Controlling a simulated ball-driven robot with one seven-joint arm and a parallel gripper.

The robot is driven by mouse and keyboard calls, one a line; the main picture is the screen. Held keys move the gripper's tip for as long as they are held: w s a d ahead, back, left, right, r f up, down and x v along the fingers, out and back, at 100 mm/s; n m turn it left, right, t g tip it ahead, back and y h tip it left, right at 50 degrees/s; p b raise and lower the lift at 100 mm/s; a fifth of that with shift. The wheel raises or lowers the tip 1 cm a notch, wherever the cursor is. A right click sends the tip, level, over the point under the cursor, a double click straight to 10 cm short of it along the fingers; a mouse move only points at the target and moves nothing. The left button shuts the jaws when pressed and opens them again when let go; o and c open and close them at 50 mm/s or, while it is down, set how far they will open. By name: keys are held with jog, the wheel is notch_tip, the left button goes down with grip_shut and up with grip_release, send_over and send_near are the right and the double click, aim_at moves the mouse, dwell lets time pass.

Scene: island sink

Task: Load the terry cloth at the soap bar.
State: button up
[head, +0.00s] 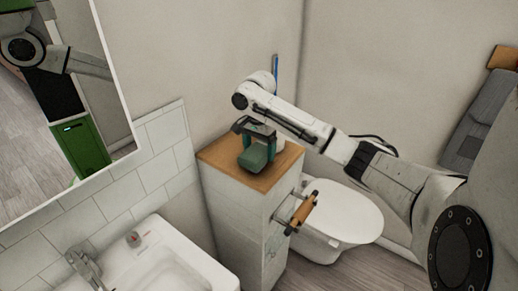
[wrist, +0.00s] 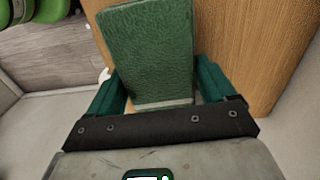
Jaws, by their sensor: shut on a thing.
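A green block-shaped thing with a fine rough surface (wrist: 147,50), which I take to be the folded terry cloth, lies between the teal fingers of my gripper (wrist: 163,85) in the wrist view. Its near end shows a pale edge. In the head view my gripper (head: 254,136) points down over the wooden top of a narrow cabinet, shut on the green cloth (head: 254,158). The cloth is at or just above the wood; I cannot tell whether it touches. I cannot make out a soap bar for certain in either view.
The cabinet's wooden top (head: 218,156) has bare wood around the cloth. A white sink (head: 205,265) with a tap (head: 84,265) and a small greyish thing (head: 133,239) on its rim is left. A toilet (head: 345,215) stands right, beside a roll holder (head: 303,213).

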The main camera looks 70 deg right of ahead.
aim_at(259, 148)
jog(key=shift+f, duration=0.5)
dwell(0.5)
jog(key=shift+a+f+p, duration=0.1)
jog(key=shift+f+p, duration=0.15)
jog(key=shift+p, duration=0.15)
dwell(2.2)
notch_tip(259, 148, up, 5)
jog(key=p, duration=0.5)
jog(key=shift+p, duration=0.3)
jog(key=shift+r+p, duration=0.65)
jog(key=shift+r, duration=0.55)
jog(key=shift+r, duration=0.1)
